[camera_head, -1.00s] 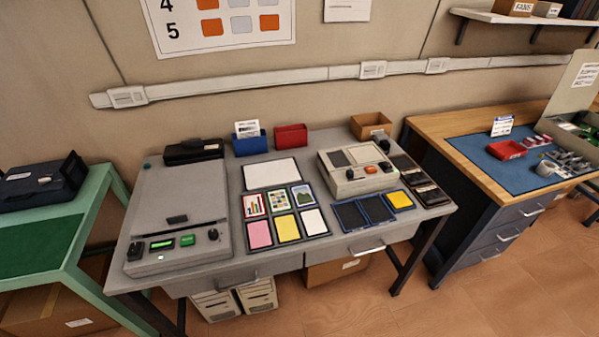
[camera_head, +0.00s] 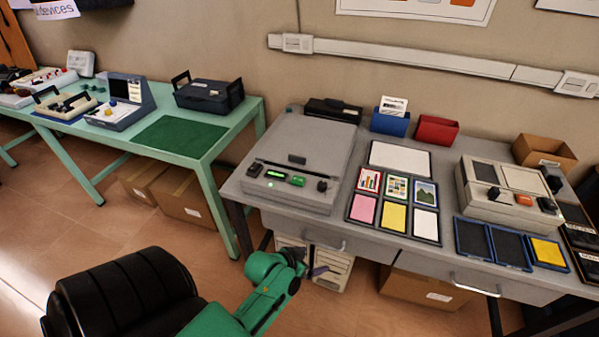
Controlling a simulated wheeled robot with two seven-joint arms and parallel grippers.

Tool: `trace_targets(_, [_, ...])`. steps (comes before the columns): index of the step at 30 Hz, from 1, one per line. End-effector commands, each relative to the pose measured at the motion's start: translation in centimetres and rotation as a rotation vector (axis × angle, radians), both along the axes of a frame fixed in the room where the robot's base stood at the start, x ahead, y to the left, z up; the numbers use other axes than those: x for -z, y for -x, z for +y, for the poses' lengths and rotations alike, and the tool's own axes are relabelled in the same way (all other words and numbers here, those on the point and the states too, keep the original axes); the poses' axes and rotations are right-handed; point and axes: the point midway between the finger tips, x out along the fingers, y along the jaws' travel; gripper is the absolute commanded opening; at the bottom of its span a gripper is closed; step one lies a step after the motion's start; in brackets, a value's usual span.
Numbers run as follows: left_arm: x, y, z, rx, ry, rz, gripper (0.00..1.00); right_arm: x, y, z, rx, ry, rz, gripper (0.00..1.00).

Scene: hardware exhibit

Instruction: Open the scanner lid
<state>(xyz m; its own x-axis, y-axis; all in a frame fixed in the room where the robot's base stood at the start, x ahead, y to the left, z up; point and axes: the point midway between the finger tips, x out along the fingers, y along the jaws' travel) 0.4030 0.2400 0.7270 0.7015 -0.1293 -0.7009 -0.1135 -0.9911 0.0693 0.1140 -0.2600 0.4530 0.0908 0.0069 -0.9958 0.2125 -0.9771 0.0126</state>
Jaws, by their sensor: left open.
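The grey flatbed scanner (camera_head: 330,193) stands at the left end of the grey desk. Its broad scanner lid (camera_head: 305,138) lies down flat over the body. A small dark handle (camera_head: 297,159) sits near the lid's front edge. The front panel has a lit green display, a green button and dark knobs. My left gripper (camera_head: 318,271) is at the end of my green arm, low in front of the desk and apart from the scanner. It is small in view and open, with nothing seen in it. My right gripper is not in view.
The grey desk's front edge (camera_head: 350,235) lies between my left gripper and the scanner. Picture cards (camera_head: 396,187) lie right of the scanner, with another grey device (camera_head: 510,190) beyond. A black case (camera_head: 333,110) is behind it. A green table (camera_head: 225,130) stands left.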

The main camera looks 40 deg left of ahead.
Motion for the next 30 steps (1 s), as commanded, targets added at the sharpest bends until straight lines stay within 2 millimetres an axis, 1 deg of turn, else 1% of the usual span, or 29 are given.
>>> trace_targets(1, [-2.0, -0.8, 0.3, 0.001, 0.001, -0.048, 1.0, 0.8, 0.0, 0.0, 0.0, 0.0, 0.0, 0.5])
trace_targets(2, [-3.5, -1.2, 0.5, 0.004, 0.0, -0.078, 1.0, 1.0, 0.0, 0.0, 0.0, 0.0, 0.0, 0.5])
trace_targets(4, [-7.7, -2.7, 2.0, -0.027, -0.003, -0.223, 1.0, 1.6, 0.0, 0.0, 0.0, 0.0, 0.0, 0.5])
trace_targets(5, [-9.6, -3.2, 2.8, -0.044, -0.008, -0.293, 1.0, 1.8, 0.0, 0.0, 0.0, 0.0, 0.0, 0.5])
trace_targets(6, [-12.0, -3.7, 3.9, -0.066, -0.021, -0.377, 1.0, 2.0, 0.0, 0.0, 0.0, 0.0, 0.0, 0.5])
trace_targets(7, [-13.4, -3.9, 4.8, -0.089, -0.029, -0.434, 1.0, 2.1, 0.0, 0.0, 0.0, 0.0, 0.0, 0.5])
trace_targets(9, [-15.0, -4.2, 7.3, -0.176, -0.052, -0.549, 1.0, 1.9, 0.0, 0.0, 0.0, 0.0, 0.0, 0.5])
trace_targets(12, [-16.2, -3.9, 10.8, -0.303, -0.094, -0.669, 1.0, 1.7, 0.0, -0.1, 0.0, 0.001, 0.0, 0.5])
trace_targets(15, [-16.8, -3.0, 13.5, -0.408, -0.135, -0.746, 1.0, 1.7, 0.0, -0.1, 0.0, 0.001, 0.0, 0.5])
trace_targets(17, [-17.1, -2.7, 14.5, -0.447, -0.152, -0.77, 1.0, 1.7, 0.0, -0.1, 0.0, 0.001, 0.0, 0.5])
trace_targets(19, [-17.1, -3.0, 14.9, -0.459, -0.158, -0.779, 1.0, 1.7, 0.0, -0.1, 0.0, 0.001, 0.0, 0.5])
trace_targets(23, [-17.3, -5.0, 15.5, -0.458, -0.155, -0.781, 1.0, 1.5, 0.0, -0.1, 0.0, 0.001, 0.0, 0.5])
trace_targets(30, [-17.2, -11.0, 17.5, -0.456, -0.154, -0.78, 1.0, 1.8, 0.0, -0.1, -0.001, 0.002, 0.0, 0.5])
